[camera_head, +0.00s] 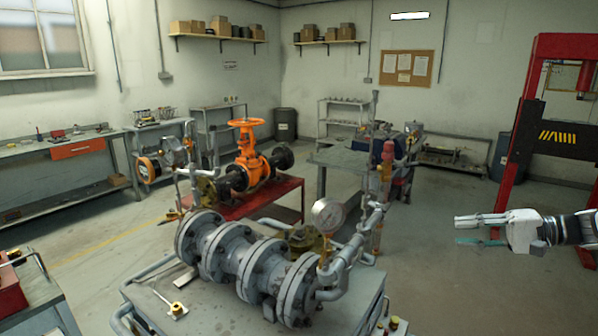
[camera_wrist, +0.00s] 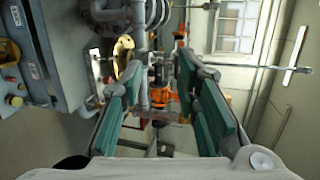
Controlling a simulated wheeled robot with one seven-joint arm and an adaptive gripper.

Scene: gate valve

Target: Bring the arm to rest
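My gripper (camera_head: 478,230) is at the right of the head view, stretched leftward in free air in front of the red press frame. In the wrist view my gripper (camera_wrist: 160,92) shows its two teal-padded fingers spread apart, with nothing between them. The orange gate valve (camera_head: 252,165) with its orange handwheel (camera_head: 246,122) stands on a red bench near the middle of the head view, well left of my gripper. In the wrist view the orange valve (camera_wrist: 160,73) appears small and distant, seen through the gap between the fingers.
A grey flanged pipe assembly (camera_head: 240,262) with a round gauge (camera_head: 327,213) sits on a grey cabinet in front. A red press (camera_head: 519,130) stands behind my gripper at the right. Open floor (camera_head: 460,285) lies below my gripper. A workbench (camera_head: 60,149) runs along the left wall.

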